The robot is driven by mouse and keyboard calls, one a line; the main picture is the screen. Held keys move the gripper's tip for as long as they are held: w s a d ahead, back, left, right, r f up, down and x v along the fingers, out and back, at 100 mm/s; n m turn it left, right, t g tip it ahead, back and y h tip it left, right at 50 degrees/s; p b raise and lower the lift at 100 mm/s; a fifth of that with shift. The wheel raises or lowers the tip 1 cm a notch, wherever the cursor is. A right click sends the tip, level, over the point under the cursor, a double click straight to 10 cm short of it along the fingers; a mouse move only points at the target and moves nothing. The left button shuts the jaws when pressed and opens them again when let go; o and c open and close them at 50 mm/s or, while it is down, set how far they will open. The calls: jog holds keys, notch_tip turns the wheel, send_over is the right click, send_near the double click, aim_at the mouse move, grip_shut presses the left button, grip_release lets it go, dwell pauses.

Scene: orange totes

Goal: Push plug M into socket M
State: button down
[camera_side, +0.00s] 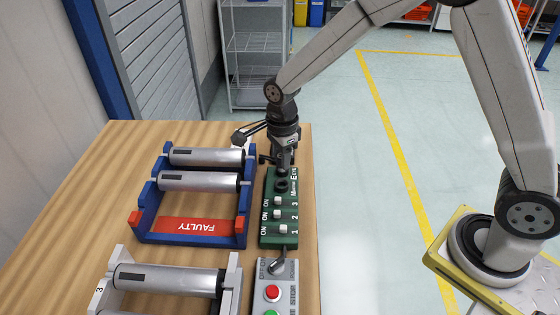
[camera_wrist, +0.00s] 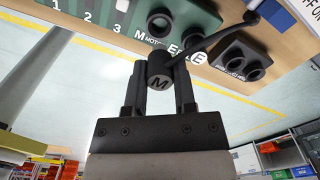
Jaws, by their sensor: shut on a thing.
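Plug M (camera_wrist: 160,80) is a dark round plug with a white letter M on its end, and a black cable leads off it to the upper right in the wrist view. My gripper (camera_wrist: 161,72) is shut on it, with one finger on each side. Socket M (camera_wrist: 160,21) is a black ring on the green panel, next to the white "Motor" lettering. The plug appears apart from it in the wrist view. In the side view my gripper (camera_side: 284,160) points down over the panel's far end, near socket M (camera_side: 282,186); the plug is hard to make out there.
The green panel (camera_side: 266,236) carries three white switches. A second socket (camera_wrist: 194,38) sits beside socket M. A black two-hole block (camera_wrist: 242,60) stands nearby. A blue roller frame (camera_side: 147,200) lies left of the panel, and a grey button box (camera_side: 286,271) is in front.

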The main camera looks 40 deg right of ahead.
jog(key=shift+f, duration=1.85)
jog(key=shift+f, duration=1.15)
jog(key=shift+c, duration=1.7)
grip_release()
jog(key=shift+r, duration=0.15)
jog(key=shift+r, duration=3.8)
jog(key=shift+d, duration=0.1)
